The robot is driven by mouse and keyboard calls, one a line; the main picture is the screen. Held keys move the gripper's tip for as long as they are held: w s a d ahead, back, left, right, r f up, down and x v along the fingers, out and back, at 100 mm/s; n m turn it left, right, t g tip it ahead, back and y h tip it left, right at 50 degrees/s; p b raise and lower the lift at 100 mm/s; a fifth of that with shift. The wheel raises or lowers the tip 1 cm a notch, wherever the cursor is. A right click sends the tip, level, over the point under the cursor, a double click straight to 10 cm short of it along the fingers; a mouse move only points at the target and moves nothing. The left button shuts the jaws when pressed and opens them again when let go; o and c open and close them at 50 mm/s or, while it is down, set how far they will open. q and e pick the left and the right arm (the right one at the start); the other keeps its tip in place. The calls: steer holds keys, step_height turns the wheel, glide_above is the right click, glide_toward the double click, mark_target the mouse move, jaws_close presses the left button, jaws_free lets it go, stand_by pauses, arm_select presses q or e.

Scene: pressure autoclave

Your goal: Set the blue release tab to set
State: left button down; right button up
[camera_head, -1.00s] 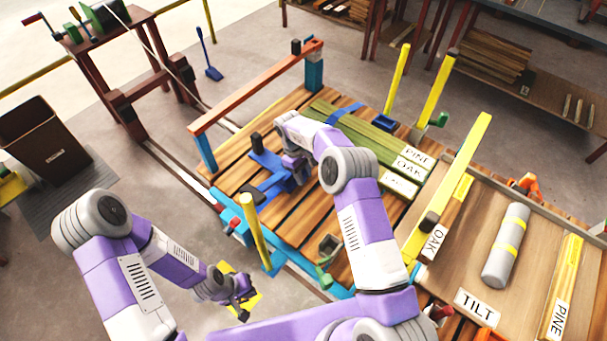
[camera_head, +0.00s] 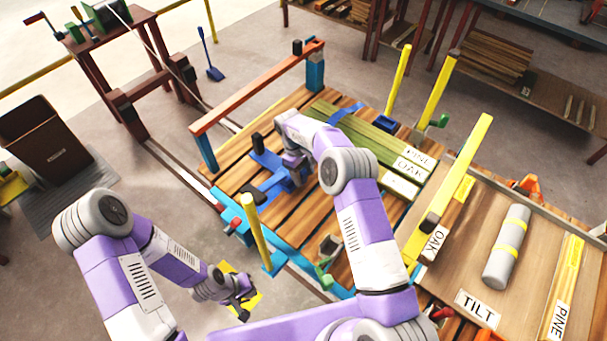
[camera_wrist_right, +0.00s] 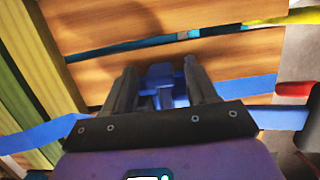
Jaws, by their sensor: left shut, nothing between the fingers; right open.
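A blue release tab (camera_wrist_right: 165,82) shows in the right wrist view, between the two dark fingers of my right gripper (camera_wrist_right: 158,80). The gripper is open around it, and I cannot tell whether either finger touches it. In the head view, my right gripper (camera_head: 294,168) is over the blue metal parts (camera_head: 268,186) on the slatted wooden deck (camera_head: 313,209); its wrist hides the tab there. I cannot read the tab's setting. My left gripper (camera_head: 241,299) is shut and empty, low at the left, away from the deck.
A yellow post (camera_head: 256,230) stands at the deck's near left corner. A red-brown rail (camera_head: 250,92) spans its left side. Planks labelled PINE and OAK (camera_head: 372,140) lie toward the back. A board at right carries a grey roll (camera_head: 506,247). A brown bin (camera_head: 42,140) stands at left.

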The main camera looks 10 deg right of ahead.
steer(key=p+v, duration=0.1)
steer(key=v, duration=0.6)
stand_by(0.3)
